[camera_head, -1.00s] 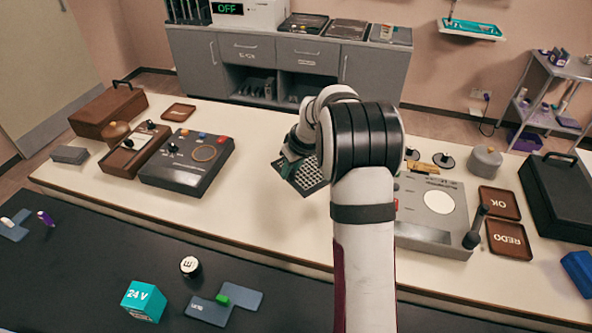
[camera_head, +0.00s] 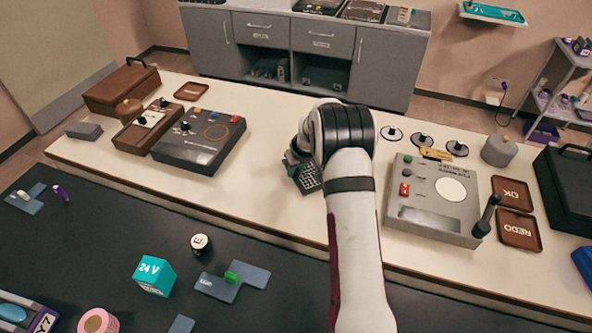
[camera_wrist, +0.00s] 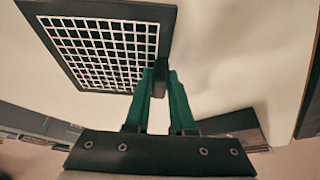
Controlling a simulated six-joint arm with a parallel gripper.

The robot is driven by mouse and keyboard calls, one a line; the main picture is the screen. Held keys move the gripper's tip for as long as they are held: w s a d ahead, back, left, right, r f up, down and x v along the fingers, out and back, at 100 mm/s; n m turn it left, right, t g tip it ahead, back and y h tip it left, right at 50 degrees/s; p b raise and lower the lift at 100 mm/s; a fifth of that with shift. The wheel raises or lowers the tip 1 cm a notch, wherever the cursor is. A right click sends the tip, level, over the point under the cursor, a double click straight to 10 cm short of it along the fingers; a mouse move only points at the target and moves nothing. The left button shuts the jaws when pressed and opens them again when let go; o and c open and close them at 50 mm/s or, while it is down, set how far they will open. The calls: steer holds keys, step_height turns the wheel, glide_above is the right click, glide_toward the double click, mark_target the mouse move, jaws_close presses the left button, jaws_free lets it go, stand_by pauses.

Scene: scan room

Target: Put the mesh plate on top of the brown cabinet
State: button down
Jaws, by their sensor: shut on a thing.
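My gripper (camera_wrist: 163,80) is shut on one edge of the mesh plate (camera_wrist: 105,50), a dark-framed square with a white grid. In the head view the plate (camera_head: 308,178) shows tilted beside my gripper (camera_head: 296,160), over the cream counter between two control boxes. My arm hides part of the plate and most of the fingers. No piece clearly shaped as a brown cabinet shows; a brown case with a top handle (camera_head: 122,90) stands at the counter's far left.
A dark control box (camera_head: 200,142) is left of the plate, and a grey one with a lever (camera_head: 435,198) is right. A brown box with a knob (camera_head: 146,130) stands near the case. Grey cabinets (camera_head: 385,70) stand behind. The cream counter (camera_head: 265,175) is bare around the plate.

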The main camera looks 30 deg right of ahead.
steer(key=shift+f, duration=0.35)
steer(key=shift+f, duration=0.15)
steer(key=c, duration=0.8)
jaws_free()
steer(key=shift+o, duration=0.2)
